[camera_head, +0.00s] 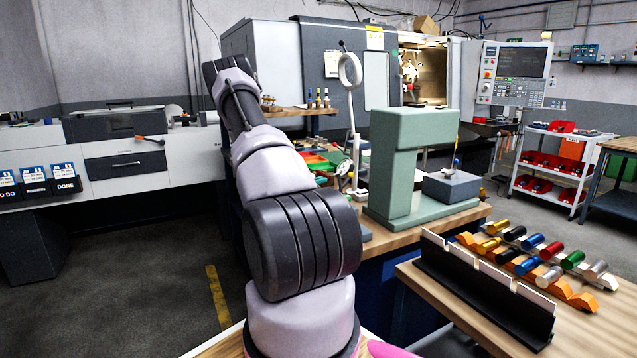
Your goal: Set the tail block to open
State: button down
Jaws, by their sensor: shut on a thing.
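I cannot make out for sure which thing is the tail block. A long white and grey machine at the left has a dark lidded housing (112,122) with a handle on top. My arm rises from the bottom middle to the upper left.
A pale green press-like stand (396,165) and a grey block (452,187) stand on the wooden bench. At the right, a table carries a black rack (485,290) and several coloured cylinders. A lathe (320,70) stands behind. The floor at the left is clear.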

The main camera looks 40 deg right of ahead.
dwell(0.9)
jog(key=shift+w+d, duration=0.25)
jog(key=shift+w, duration=0.6)
jog(key=shift+w+d, duration=0.25)
jog(key=shift+w, duration=0.55)
jog(key=shift+r, duration=0.1)
jog(key=c, duration=0.9)
grip_release()
jog(key=shift+w, duration=0.1)
jog(key=shift+c, duration=0.2)
jog(key=w+a, duration=0.1)
jog(key=a, duration=0.9)
jog(key=shift+a, duration=0.35)
